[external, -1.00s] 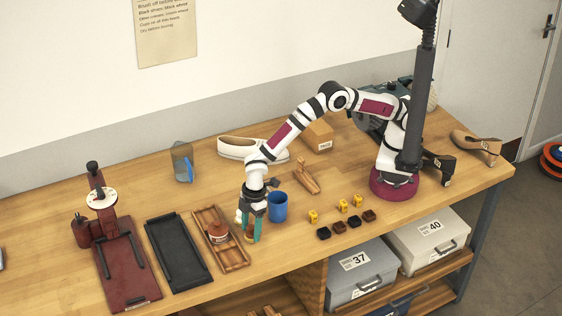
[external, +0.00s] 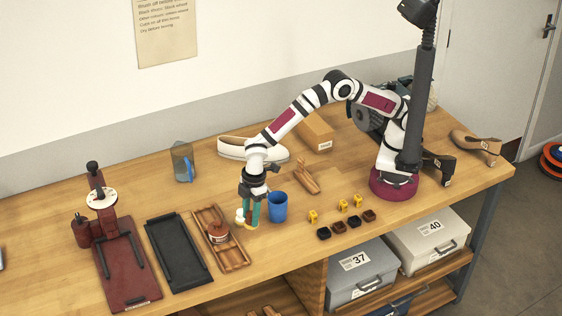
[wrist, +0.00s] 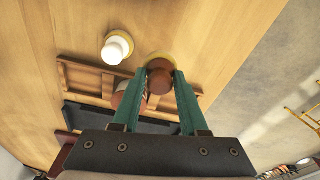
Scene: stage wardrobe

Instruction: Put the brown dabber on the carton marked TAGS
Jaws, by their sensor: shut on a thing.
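My gripper (external: 249,222) has its green fingers shut on the brown dabber (wrist: 160,78), whose round brown top and yellowish lower edge show between the fingertips in the wrist view. In the external view the fingers mostly hide the dabber, and its exact height over the table is hard to tell. The carton (external: 315,133), a tan box with a white label, stands at the back, right of the white shoe. Its label is too small to read. A white dabber (wrist: 117,48) with a yellowish base stands close beside my gripper.
A blue cup (external: 277,207) stands just right of my gripper. A wooden tray (external: 232,256) holding a brown jar (external: 217,231) is on its left. A white shoe (external: 236,148) and a wooden brush (external: 306,178) lie toward the carton. Small yellow and dark blocks lie at right.

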